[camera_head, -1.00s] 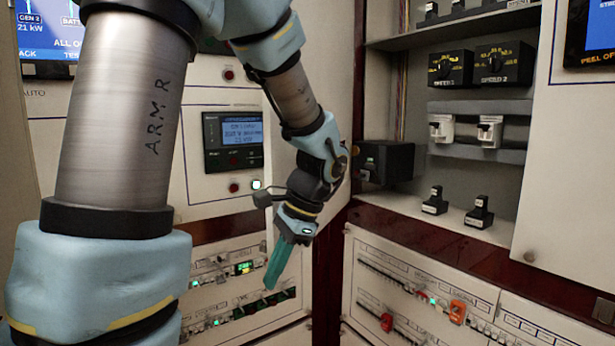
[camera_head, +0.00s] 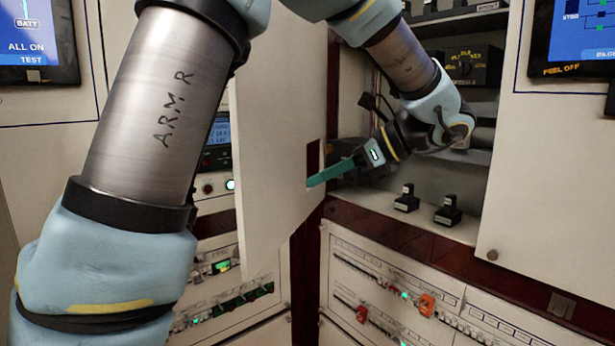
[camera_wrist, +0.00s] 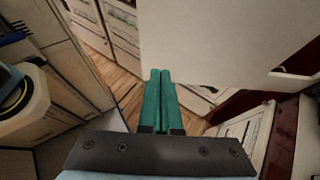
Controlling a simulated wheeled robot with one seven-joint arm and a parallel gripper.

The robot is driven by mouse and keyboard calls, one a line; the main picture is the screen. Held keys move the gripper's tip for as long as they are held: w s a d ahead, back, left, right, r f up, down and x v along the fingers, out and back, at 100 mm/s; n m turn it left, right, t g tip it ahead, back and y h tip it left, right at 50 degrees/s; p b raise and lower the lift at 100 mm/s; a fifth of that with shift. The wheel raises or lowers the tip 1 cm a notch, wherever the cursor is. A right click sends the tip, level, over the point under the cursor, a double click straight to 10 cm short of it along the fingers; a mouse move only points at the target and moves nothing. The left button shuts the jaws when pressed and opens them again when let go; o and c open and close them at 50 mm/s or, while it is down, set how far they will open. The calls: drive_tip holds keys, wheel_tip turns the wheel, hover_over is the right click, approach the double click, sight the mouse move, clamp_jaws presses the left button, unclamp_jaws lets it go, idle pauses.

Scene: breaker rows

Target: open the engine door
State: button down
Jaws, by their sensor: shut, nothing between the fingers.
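The engine door, seen as a plain white panel (camera_head: 275,120), stands swung out from the open cabinet compartment. A small dark cutout shows near its right edge. My gripper (camera_head: 312,182) is shut and empty. Its teal fingers point left, their tips beside or in front of the door's right part; I cannot tell whether they touch. In the wrist view the shut fingers (camera_wrist: 160,74) lie side by side, their tips overlapping the lower left corner of a white panel (camera_wrist: 225,40), apparently the door. My wrist hides part of the compartment behind it.
The open compartment (camera_head: 420,215) holds black devices, including two small ones (camera_head: 406,199) on its floor. Breaker panels (camera_head: 390,280) run below. A white panel (camera_head: 540,180) stands at right. A display (camera_head: 219,132) is partly covered by the door and my arm.

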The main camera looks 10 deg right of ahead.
drive_tip(key=p, duration=0.1)
approach(254, 199)
wheel_tip(254, 199, down, 3)
drive_tip(key=shift+w+a+p, duration=0.45)
drive_tip(key=shift+w+a, duration=0.35)
drive_tip(key=shift+a, duration=0.3)
drive_tip(key=shift+w+a+p, duration=0.45)
drive_tip(key=shift+w+a, duration=0.35)
drive_tip(key=shift+a, duration=0.3)
